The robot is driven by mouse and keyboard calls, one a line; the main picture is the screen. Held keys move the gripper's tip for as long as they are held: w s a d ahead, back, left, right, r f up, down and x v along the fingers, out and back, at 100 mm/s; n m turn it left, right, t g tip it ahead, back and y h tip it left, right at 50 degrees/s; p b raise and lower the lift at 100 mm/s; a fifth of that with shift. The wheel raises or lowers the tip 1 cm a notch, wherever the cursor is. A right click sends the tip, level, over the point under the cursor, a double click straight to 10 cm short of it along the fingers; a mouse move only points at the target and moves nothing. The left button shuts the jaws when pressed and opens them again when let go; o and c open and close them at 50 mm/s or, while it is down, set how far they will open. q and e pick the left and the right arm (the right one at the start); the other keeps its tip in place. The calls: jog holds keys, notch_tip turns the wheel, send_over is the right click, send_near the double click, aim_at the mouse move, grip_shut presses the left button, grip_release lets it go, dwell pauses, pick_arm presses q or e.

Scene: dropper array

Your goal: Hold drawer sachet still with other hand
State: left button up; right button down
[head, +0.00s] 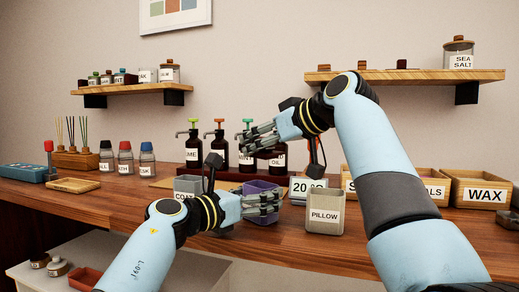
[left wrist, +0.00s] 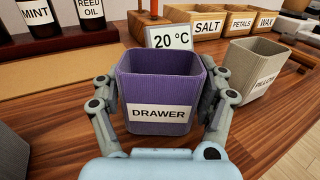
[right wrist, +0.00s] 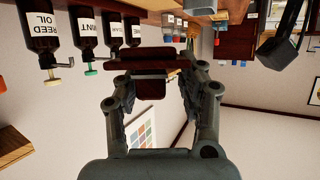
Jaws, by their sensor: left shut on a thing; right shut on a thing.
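The purple drawer sachet (head: 262,184) is an open-topped ribbed box standing on the wooden counter. The left wrist view shows its DRAWER label (left wrist: 157,113) facing me, with its rim open. My left gripper (head: 270,207) is shut on this box, one finger along each side. My right gripper (head: 257,141) is above and behind it, in front of the pump bottles. In the right wrist view, upside down, its fingers (right wrist: 160,95) close on a dark red-brown thing (right wrist: 150,88), mostly hidden in the head view.
A grey PILLOW box (head: 325,217) and a 20 °C display (head: 301,189) stand just right. A grey box (head: 187,184) is left. Pump bottles (head: 193,150) stand behind. Wooden crates, one a WAX crate (head: 486,205), are at right. The counter's front edge is close.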

pick_arm(q)
jog(key=shift+f, duration=0.4)
pick_arm(e)
jog(key=shift+r, duration=3.2)
pick_arm(q)
jog(key=o, duration=1)
jog(key=shift+o, duration=1.1)
jog(key=shift+w, duration=0.1)
pick_arm(e)
jog(key=shift+w+f, duration=0.1)
jog(key=shift+w, duration=0.05)
pick_arm(q)
jog(key=shift+o, duration=0.8)
jog(key=shift+r, duration=0.25)
